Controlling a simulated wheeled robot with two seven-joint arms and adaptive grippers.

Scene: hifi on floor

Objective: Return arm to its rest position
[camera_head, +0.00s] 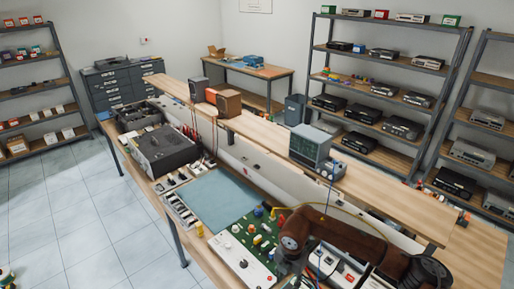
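Neither of my grippers can be made out in the head view, and no arm of mine can be clearly identified. The rest position itself cannot be seen. The long wooden workbench (208,262) runs from the back left to the front right. A dark box-shaped hifi unit (163,150) stands on its left part. A blue-grey mat (217,198) lies bare in the middle. A green board (249,240) with knobs and colored parts lies nearer.
Metal racks (455,75) with electronics stand at the right. The tiled floor (75,210) at the left is largely clear. A small colored thing (6,276) at the lower left is cut off.

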